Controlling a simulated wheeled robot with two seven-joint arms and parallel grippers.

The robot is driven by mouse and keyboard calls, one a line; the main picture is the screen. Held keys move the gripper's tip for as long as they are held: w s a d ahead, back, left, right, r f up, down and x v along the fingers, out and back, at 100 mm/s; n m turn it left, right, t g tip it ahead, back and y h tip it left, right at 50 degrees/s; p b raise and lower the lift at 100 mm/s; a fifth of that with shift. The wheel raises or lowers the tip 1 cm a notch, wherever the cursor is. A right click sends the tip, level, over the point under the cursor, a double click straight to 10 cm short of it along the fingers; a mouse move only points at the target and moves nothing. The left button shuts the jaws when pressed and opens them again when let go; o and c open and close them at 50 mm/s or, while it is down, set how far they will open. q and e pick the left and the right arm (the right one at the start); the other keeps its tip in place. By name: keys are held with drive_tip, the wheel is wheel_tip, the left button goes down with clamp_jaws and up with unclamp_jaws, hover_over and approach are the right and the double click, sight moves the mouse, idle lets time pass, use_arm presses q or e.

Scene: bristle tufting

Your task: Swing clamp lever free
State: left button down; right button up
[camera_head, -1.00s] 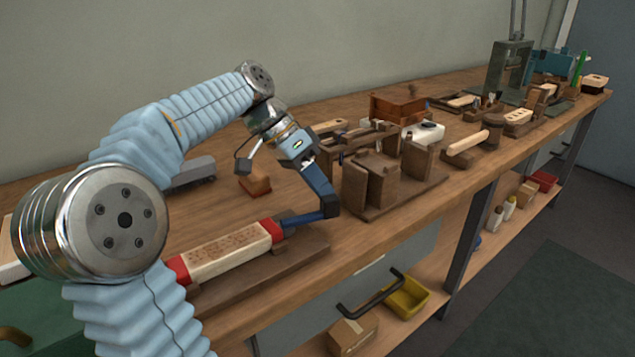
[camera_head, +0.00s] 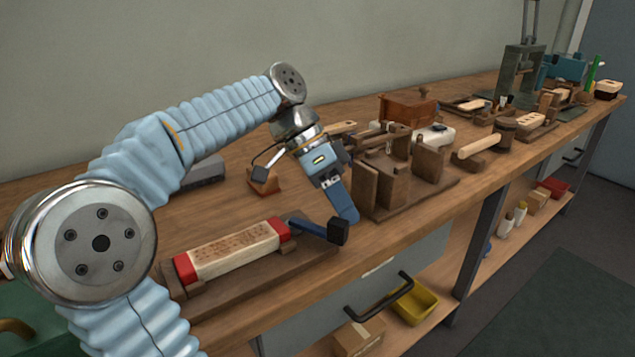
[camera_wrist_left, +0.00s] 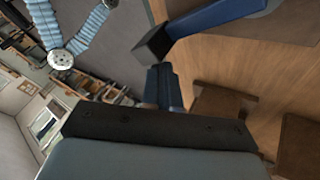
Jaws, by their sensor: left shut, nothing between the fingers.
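A wooden brush block with red ends (camera_head: 235,250) lies in a dark wooden fixture (camera_head: 215,300) near the bench's front edge. The clamp lever (camera_head: 310,229), a blue bar with a black block at its end, sticks out at the block's right end, angled toward the front edge. In the left wrist view the lever (camera_wrist_left: 205,20) crosses the top. My left gripper (camera_head: 345,212) is shut and empty, just right of the lever's black end. In the left wrist view its blue fingertips (camera_wrist_left: 163,78) are below that end; a small gap seems to show. My right gripper is not in view.
A wooden rack with upright blocks (camera_head: 430,188) stands close to the right of my left gripper. A drawer handle (camera_head: 380,297) juts out below the bench edge.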

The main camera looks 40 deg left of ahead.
use_arm(q)
drive_tip(key=shift+s+d, duration=0.25)
drive_tip(key=shift+s, duration=0.2)
drive_tip(key=shift+s+d, duration=0.2)
drive_tip(key=shift+s, duration=0.25)
drive_tip(key=shift+s+d+m+g, duration=0.1)
drive_tip(key=shift+s+m+g, duration=0.3)
drive_tip(key=shift+m, duration=0.3)
drive_tip(key=p+v, duration=0.3)
drive_tip(key=v, duration=0.9)
drive_tip(key=shift+f, duration=0.1)
